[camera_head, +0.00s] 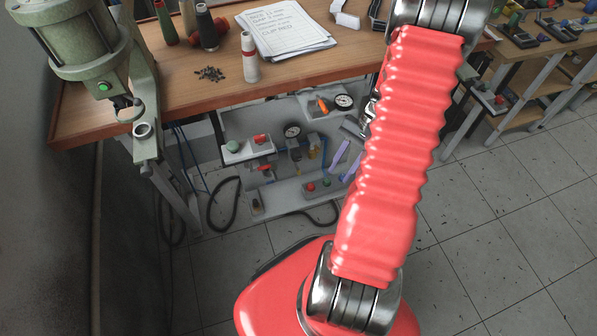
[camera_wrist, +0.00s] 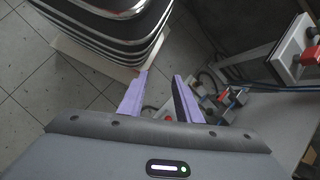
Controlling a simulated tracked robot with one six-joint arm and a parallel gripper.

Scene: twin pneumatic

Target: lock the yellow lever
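My gripper has two purple fingers, seen in the wrist view (camera_wrist: 160,90), spread apart with nothing between them. In the head view my gripper (camera_head: 346,160) is low, in front of the right part of the pneumatic panel (camera_head: 232,125) under the bench. A small yellow part (camera_head: 313,150) shows on the panel just left of the fingers, apart from them in the picture. It is too small to tell whether it is the yellow lever or how it is set. Part of the panel is hidden behind my arm.
The panel carries a gauge (camera_head: 343,101), an orange handle (camera_head: 322,105) and a box with a red knob (camera_head: 260,140). The wrist view shows a box with a red knob (camera_wrist: 309,55) at right. The wooden bench (camera_head: 170,75) overhangs the panel. Floor at right is open.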

